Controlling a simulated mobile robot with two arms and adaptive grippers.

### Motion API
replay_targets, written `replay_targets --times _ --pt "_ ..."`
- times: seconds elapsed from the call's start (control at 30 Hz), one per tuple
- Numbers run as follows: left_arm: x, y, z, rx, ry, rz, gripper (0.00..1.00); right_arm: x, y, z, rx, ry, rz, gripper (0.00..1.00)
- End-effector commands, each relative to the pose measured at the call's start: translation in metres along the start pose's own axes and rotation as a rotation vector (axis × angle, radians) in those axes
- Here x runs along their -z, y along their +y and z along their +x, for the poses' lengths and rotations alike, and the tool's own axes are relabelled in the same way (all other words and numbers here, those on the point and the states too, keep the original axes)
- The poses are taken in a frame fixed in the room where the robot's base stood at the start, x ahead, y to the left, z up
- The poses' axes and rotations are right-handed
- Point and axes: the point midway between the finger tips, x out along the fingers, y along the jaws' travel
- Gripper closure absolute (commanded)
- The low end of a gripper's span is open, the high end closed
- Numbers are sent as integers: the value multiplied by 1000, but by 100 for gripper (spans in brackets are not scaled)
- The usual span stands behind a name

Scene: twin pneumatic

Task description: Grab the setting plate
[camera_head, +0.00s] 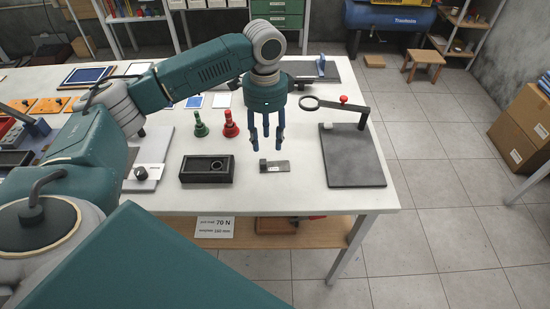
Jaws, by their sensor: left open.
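A small flat grey metal plate (279,167) with a short dark block at its left end lies on the white bench; it looks like the setting plate. My left gripper (266,146) points down above and just behind it, with its blue fingers apart and nothing between them. The fingertips show a little above the plate in the picture; the exact height gap is hard to tell. My right gripper is not in view.
A black fixture box (207,169) with a round socket is left of the plate. Green (200,126) and red (231,126) knobbed pieces stand behind it. Bare bench (265,195) lies in front.

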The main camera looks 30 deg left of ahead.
Motion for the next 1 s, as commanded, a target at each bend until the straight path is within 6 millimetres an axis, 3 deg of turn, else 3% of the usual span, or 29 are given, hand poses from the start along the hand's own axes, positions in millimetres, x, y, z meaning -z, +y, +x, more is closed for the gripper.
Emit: replay_targets --times 0.2,0.3,0.43,0.67,0.93,0.97,1.0 --pt "-1 0 29 -1 -2 0 59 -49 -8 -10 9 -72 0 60" --pt "-1 0 35 0 0 0 59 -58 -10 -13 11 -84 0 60" --pt "-6 1 48 -3 -4 -1 59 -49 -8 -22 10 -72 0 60" --pt "-8 0 80 0 -1 0 59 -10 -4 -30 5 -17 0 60" --pt "-8 -1 86 2 0 1 59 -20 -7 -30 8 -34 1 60" --pt "-8 -1 86 2 0 1 61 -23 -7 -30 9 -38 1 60" --pt "-8 -1 86 2 0 1 69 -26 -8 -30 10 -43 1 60"
